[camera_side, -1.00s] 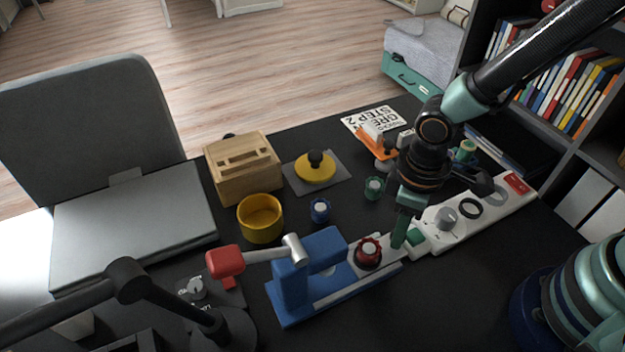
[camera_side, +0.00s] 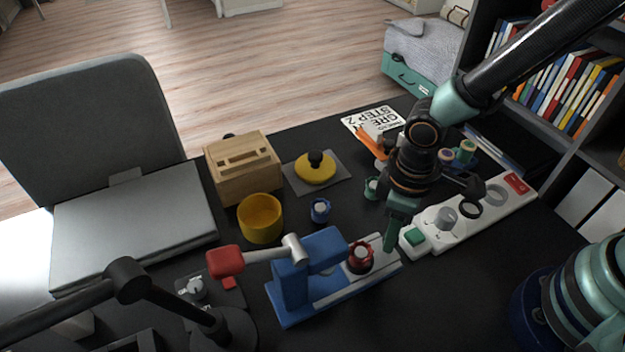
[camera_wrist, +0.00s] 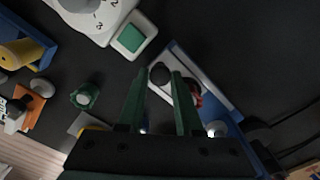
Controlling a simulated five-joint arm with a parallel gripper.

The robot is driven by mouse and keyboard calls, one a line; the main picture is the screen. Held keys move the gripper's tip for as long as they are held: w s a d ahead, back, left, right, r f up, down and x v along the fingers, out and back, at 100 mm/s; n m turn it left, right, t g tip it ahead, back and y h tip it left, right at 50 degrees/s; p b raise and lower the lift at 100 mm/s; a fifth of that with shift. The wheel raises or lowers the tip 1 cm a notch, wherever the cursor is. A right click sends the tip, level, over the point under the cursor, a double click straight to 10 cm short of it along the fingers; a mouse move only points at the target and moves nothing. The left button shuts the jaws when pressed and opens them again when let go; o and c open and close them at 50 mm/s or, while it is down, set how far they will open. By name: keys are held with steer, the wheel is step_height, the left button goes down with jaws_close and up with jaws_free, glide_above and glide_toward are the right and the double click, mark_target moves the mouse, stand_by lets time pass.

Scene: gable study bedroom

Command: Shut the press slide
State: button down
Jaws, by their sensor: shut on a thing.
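The blue press (camera_side: 288,292) stands on the black desk, with a red-ended lever (camera_side: 226,261) reaching left. Its pale slide (camera_side: 335,290) sticks out to the right and carries a red ring-shaped piece (camera_side: 360,257). My gripper (camera_side: 389,246) is at the slide's outer end. In the wrist view, my green fingers (camera_wrist: 160,76) are shut on a dark knob (camera_wrist: 160,74) on the slide (camera_wrist: 205,75). The red piece (camera_wrist: 196,94) is partly hidden behind one finger. The side view hides the knob behind my fingers.
A white panel (camera_side: 446,238) with a green button (camera_side: 415,237) stands close right of my gripper. A yellow bowl (camera_side: 260,218), a blue cap (camera_side: 320,210) and a wooden box (camera_side: 243,166) stand behind the press. A lamp (camera_side: 212,325) stands at front left. The desk front right of the press is clear.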

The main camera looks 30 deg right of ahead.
mark_target(374, 255)
steer(key=a, duration=0.3)
steer(key=c, duration=0.6)
jaws_free()
steer(key=shift+d, duration=0.1)
steer(key=shift+r, duration=0.1)
step_height(374, 255, up, 12)
